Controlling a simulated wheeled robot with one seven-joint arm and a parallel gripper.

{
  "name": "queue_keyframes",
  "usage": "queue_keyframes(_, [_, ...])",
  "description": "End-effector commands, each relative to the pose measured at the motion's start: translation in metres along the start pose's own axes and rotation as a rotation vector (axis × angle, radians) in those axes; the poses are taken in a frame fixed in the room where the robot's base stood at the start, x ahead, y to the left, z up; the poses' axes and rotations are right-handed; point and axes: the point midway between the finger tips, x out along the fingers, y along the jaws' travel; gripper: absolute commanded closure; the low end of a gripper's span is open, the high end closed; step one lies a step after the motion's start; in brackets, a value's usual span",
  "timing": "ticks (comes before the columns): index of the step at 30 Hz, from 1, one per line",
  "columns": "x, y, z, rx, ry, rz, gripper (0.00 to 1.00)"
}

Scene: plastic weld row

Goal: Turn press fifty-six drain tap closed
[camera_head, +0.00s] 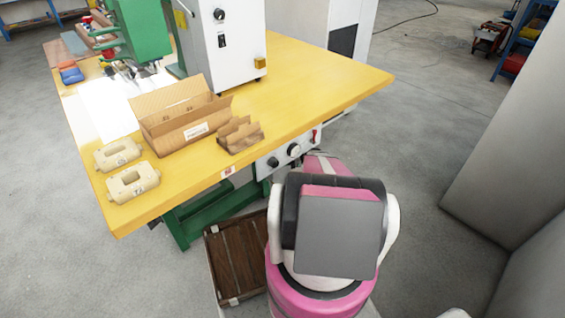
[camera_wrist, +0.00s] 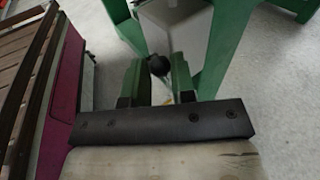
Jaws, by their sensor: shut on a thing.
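In the wrist view my gripper (camera_wrist: 156,80) points under the bench, with its two dark green fingers around a small black round knob (camera_wrist: 158,65). The knob sits between the fingertips and looks like the handle of the drain tap. A grey-white box-like body (camera_wrist: 172,28) is just beyond it, between green legs. The tap's stem and how far it is turned cannot be made out. In the head view the gripper and tap are hidden behind my own arm and the bench.
Green frame legs (camera_wrist: 226,45) stand close on the right of my gripper. The yellow bench (camera_head: 330,75) carries a green press (camera_head: 140,28), a white cabinet (camera_head: 225,45), an open cardboard box (camera_head: 180,115) and two beige parts (camera_head: 133,182). A slatted wooden crate (camera_head: 235,262) sits below.

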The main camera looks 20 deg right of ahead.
Motion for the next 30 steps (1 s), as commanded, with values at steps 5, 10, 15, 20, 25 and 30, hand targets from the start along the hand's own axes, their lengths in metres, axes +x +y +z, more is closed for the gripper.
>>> queue_keyframes(5, [0.000, 0.000, 0.001, -0.011, 0.011, 0.000, 1.00])
queue_keyframes(10, [0.000, 0.000, 0.001, -0.010, 0.011, 0.000, 0.53])
queue_keyframes(15, [0.000, 0.000, 0.001, -0.010, 0.011, 0.000, 0.51])
queue_keyframes(20, [-0.002, 0.000, 0.001, -0.009, 0.011, -0.001, 0.51])
queue_keyframes(25, [-0.018, -0.001, 0.001, -0.009, 0.012, -0.002, 0.51])
queue_keyframes(30, [-0.050, -0.001, 0.001, -0.009, 0.011, -0.003, 0.51])
